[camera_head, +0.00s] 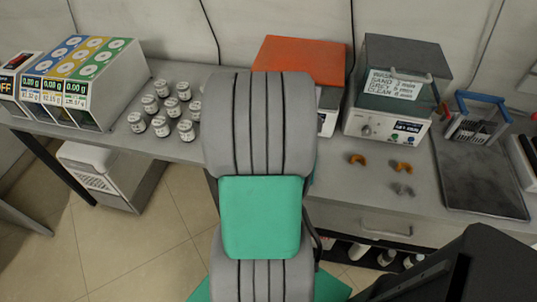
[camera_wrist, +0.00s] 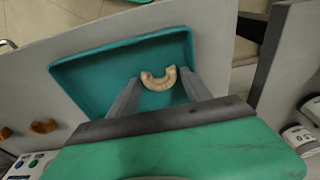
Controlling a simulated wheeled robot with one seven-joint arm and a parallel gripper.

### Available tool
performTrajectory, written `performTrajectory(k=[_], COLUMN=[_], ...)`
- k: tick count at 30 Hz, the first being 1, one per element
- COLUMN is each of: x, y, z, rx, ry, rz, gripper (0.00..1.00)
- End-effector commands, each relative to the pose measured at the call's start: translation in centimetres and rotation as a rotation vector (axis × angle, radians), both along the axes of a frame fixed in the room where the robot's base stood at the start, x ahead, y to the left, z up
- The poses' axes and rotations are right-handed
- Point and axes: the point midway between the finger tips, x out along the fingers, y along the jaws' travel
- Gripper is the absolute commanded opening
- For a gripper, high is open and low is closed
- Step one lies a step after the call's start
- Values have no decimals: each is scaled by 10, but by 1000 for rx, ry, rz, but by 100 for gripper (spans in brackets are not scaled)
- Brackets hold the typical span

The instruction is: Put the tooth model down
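The cream, horseshoe-shaped tooth model (camera_wrist: 158,80) is between the fingertips of my gripper (camera_wrist: 160,76) in the wrist view. A teal tray (camera_wrist: 80,72) with raised edges lies beneath it. The fingers flank the model closely, one on each side. I cannot tell whether they touch it, or whether it rests on the tray floor. In the head view my arm hides the gripper, this model and most of the tray.
Two orange tooth models (camera_head: 357,159) (camera_head: 401,167) and a grey one (camera_head: 402,189) lie on the bench right of my arm. White jars (camera_head: 161,126) stand left. An orange-topped device (camera_head: 300,58), a grey-green machine (camera_head: 400,85) and a dark tray (camera_head: 480,178) stand behind and right.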

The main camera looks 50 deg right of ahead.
Motion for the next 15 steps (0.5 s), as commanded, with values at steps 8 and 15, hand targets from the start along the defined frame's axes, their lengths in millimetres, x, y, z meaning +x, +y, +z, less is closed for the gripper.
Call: performTrajectory(k=[8,15], x=[0,-3], y=[0,9], z=[16,75], rx=[-3,-5], ry=[-2,-3], rz=[0,0], gripper=[57,57])
